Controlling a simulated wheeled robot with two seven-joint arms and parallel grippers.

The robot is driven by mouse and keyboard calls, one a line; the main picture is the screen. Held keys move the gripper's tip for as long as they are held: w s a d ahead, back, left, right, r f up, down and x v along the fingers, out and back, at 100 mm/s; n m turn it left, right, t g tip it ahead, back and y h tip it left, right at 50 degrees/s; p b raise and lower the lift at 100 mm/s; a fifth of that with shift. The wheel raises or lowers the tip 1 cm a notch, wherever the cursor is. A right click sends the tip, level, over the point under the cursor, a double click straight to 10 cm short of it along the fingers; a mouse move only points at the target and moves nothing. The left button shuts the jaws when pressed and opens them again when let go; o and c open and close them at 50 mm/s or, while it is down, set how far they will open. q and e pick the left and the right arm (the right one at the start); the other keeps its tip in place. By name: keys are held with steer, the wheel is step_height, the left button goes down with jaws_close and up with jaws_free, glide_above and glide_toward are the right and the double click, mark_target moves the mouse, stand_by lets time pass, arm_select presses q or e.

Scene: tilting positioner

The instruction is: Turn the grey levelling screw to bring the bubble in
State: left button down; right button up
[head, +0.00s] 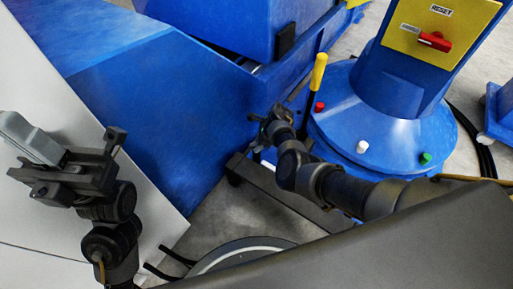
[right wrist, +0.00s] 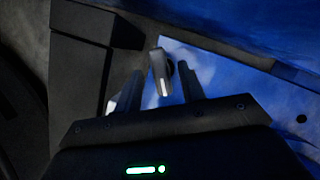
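A grey metal piece (right wrist: 161,72), seemingly the levelling screw, stands between the fingers of my right gripper (right wrist: 160,88) in the right wrist view. Dark gaps show on both sides of it, so the fingers look open around it and apart from it. In the head view my right gripper (head: 272,118) is small and dark, at the blue machine's edge below a yellow-handled lever (head: 317,78); the screw cannot be made out there. My left gripper (head: 68,165) has its fingers apart, with a grey block (head: 32,138) beside or between them; I cannot tell whether they touch. I cannot make out a bubble.
A blue round base (head: 400,140) carries red, white and green buttons. Above it is a yellow panel (head: 438,28) marked RESET, with a red switch (head: 435,41). Blue machine bodies (head: 165,95) fill the back. A pale surface (head: 60,240) lies under my left arm.

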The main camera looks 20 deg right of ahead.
steer(key=shift+w+a+f, duration=0.1)
steer(key=shift+a+f, duration=0.05)
steer(key=shift+f, duration=0.15)
steer(key=shift+c, duration=0.3)
